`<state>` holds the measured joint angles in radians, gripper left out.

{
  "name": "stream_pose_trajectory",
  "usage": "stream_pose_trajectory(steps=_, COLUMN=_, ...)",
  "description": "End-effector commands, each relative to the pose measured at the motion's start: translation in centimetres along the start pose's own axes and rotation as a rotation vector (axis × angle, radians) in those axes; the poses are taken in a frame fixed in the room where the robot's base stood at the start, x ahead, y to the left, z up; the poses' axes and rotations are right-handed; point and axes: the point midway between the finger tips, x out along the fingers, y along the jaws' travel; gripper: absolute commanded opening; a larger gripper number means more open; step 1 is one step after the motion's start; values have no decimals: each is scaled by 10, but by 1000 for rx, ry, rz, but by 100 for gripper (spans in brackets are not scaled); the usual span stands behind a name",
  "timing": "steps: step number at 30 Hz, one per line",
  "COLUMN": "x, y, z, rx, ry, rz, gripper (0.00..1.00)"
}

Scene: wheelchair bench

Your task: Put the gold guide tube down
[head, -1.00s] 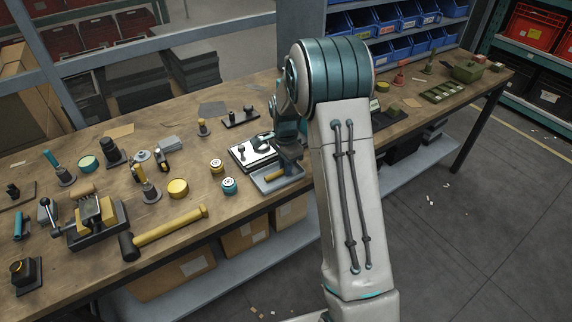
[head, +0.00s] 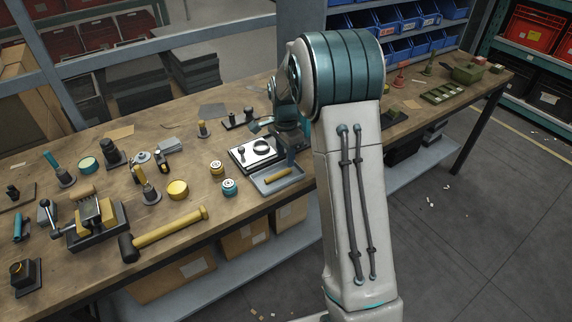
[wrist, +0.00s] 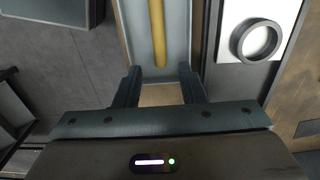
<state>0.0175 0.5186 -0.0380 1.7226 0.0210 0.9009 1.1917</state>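The gold guide tube (head: 278,175) lies flat in a shallow grey tray (head: 292,180) near the bench's front edge. In the wrist view the tube (wrist: 157,35) runs lengthwise in the tray (wrist: 132,30), just beyond my fingertips. My gripper (wrist: 159,76) is open, with a finger on each side and nothing between them. In the head view my arm hides part of the gripper, which is above the bench behind the tray.
A white plate with a dark ring (head: 262,147) sits beside the tray. Green items (head: 466,74) sit at the far right end.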

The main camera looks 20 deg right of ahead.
Motion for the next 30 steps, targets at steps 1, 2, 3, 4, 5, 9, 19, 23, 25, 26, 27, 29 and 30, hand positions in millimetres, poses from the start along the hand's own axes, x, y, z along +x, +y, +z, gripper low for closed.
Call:
stream_pose_trajectory(steps=1, x=-13, y=0, z=0, rx=0, ry=2, rz=-4, gripper=37)
stream_pose_trajectory(steps=2, x=-19, y=-1, z=0, rx=0, ry=2, rz=-4, gripper=37)
stream_pose_trajectory(steps=3, x=-28, y=-1, z=-1, rx=0, ry=2, rz=-4, gripper=37)
stream_pose_trajectory(steps=4, x=-33, y=0, z=-1, rx=1, ry=2, rz=-4, gripper=37)
stream_pose_trajectory(steps=5, x=-38, y=0, z=-1, rx=1, ry=2, rz=-3, gripper=37)
stream_pose_trajectory(steps=9, x=-58, y=0, z=-1, rx=1, ry=1, rz=-2, gripper=37)
stream_pose_trajectory(steps=19, x=-94, y=30, z=14, rx=-145, ry=9, rz=-33, gripper=37)
stream_pose_trajectory(steps=23, x=-116, y=69, z=33, rx=-332, ry=28, rz=-68, gripper=37)
stream_pose_trajectory(steps=25, x=-125, y=91, z=43, rx=-437, ry=41, rz=-85, gripper=37)
stream_pose_trajectory(steps=26, x=-128, y=101, z=48, rx=-481, ry=48, rz=-93, gripper=37)
stream_pose_trajectory(steps=27, x=-132, y=114, z=53, rx=-542, ry=57, rz=-101, gripper=37)
stream_pose_trajectory(steps=29, x=-135, y=134, z=62, rx=-632, ry=73, rz=-113, gripper=37)
stream_pose_trajectory(steps=30, x=-137, y=147, z=67, rx=-691, ry=84, rz=-121, gripper=37)
